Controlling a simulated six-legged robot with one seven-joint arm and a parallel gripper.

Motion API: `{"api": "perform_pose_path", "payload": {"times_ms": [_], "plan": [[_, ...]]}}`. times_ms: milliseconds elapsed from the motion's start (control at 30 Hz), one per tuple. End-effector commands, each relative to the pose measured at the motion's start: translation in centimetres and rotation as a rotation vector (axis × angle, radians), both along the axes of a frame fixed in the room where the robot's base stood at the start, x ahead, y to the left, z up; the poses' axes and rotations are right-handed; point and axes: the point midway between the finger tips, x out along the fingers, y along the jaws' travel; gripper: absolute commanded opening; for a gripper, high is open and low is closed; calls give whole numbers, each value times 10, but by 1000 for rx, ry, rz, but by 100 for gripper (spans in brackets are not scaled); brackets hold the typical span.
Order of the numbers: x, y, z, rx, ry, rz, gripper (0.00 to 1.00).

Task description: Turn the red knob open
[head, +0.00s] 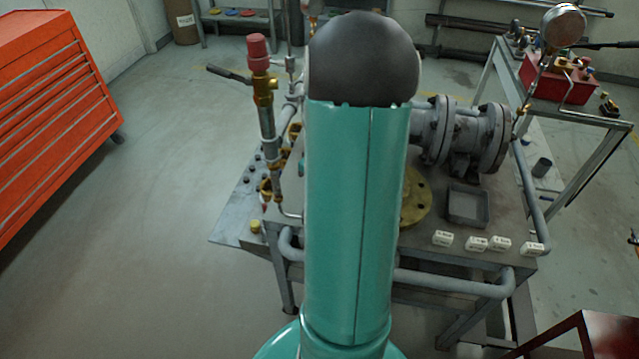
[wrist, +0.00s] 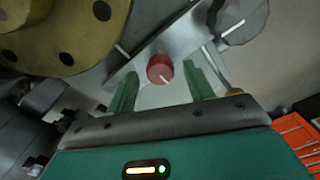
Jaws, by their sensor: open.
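In the wrist view the red knob (wrist: 160,68) shows end-on as a round red cap with a pale line on its face. It lies in the gap between the two green fingers of my gripper (wrist: 163,77), beyond the tips or level with them; I cannot tell the depth. Clear space shows between the knob and each finger. The gripper is open and empty. In the head view a red cap (head: 258,48) tops an upright brass and steel valve on the bench's left side, likely the same knob. My arm hides the gripper there.
A grey bench (head: 425,240) carries flanged pipework (head: 468,135), a brass flange (head: 415,197), a small tray (head: 468,206) and several white labelled blocks. A black lever (head: 228,73) juts left near the red cap. An orange cabinet (head: 50,120) stands left; the floor between is clear.

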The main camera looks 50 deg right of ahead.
Motion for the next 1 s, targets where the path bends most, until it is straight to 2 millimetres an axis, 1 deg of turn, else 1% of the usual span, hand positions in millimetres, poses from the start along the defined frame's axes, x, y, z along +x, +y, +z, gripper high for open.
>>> {"api": "perform_pose_path", "payload": {"times_ms": [167, 400, 500, 600, 767, 1000], "plan": [[1, -1, 31, -5, -4, 0, 52], [1, -1, 85, -5, -4, 1, 52], [1, 0, 105, -5, -4, 1, 52], [1, 0, 119, -4, -4, 1, 52], [0, 0, 131, -1, -2, 0, 52], [0, 0, 132, -1, -1, 0, 52]]}}
